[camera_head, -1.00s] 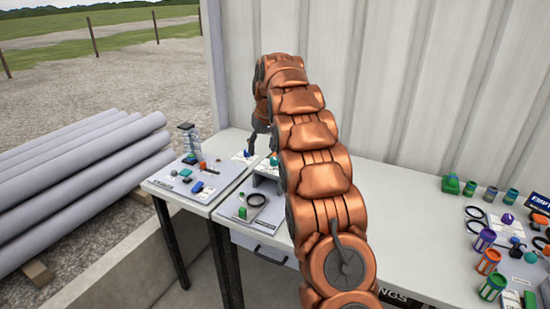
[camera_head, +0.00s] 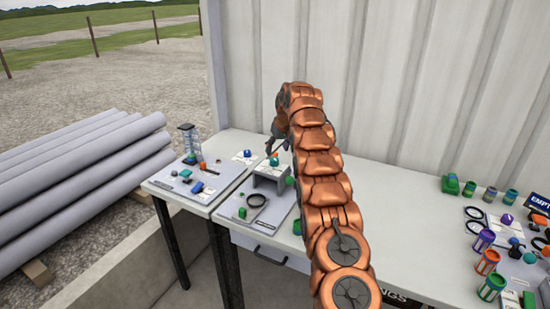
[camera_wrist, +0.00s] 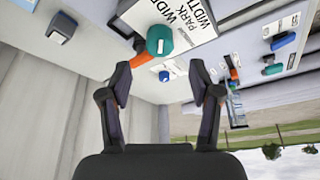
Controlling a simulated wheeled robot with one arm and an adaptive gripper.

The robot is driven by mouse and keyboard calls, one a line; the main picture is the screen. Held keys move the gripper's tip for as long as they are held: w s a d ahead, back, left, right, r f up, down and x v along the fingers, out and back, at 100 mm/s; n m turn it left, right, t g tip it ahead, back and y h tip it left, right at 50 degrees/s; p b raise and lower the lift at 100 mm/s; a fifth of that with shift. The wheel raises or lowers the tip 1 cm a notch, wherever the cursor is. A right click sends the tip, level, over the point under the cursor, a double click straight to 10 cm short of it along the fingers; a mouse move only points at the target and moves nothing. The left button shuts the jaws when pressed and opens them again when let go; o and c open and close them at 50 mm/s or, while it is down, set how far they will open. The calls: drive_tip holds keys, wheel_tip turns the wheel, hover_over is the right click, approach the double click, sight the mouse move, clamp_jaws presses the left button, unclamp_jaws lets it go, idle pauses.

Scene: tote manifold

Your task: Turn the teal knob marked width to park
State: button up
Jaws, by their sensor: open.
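The teal knob (camera_wrist: 160,40) stands on a white plate (camera_wrist: 190,25) printed WIDTH and PARK, which appears upside down in the wrist view. An orange part shows beside the knob. In the head view the teal knob (camera_head: 274,161) sits on top of a small grey stand (camera_head: 270,182). My gripper (camera_wrist: 161,80) is open and empty, its two fingers spread with the knob just beyond the gap between their tips. In the head view my gripper (camera_head: 277,144) hangs close above the knob. I cannot tell whether it touches.
A black ring (camera_head: 256,200) and a green part lie on the board before the stand. A clear tower (camera_head: 188,138) stands behind. Several coloured cups (camera_head: 488,260) crowd the right; the table's middle is clear.

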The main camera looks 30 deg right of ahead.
sight(274, 159)
drive_tip(key=shift+p+x, duration=0.7)
drive_tip(key=shift+x, duration=2.35)
drive_tip(key=c, duration=1.1)
drive_tip(key=shift+c, duration=0.2)
drive_tip(key=shift+m, duration=0.3)
drive_tip(key=shift+a+f, duration=0.1)
drive_tip(key=m+h, duration=0.1)
drive_tip(key=m, duration=0.1)
drive_tip(key=m+h+b, duration=0.1)
drive_tip(key=m, duration=0.2)
drive_tip(key=shift+a+g, duration=0.15)
drive_tip(key=shift+g, duration=0.25)
drive_tip(key=shift+m+g+h+p, duration=0.5)
drive_tip(key=shift+m+p, duration=0.3)
drive_tip(key=shift+m, duration=1)
drive_tip(key=shift+w+m+p, duration=0.1)
drive_tip(key=shift+m+p, duration=0.3)
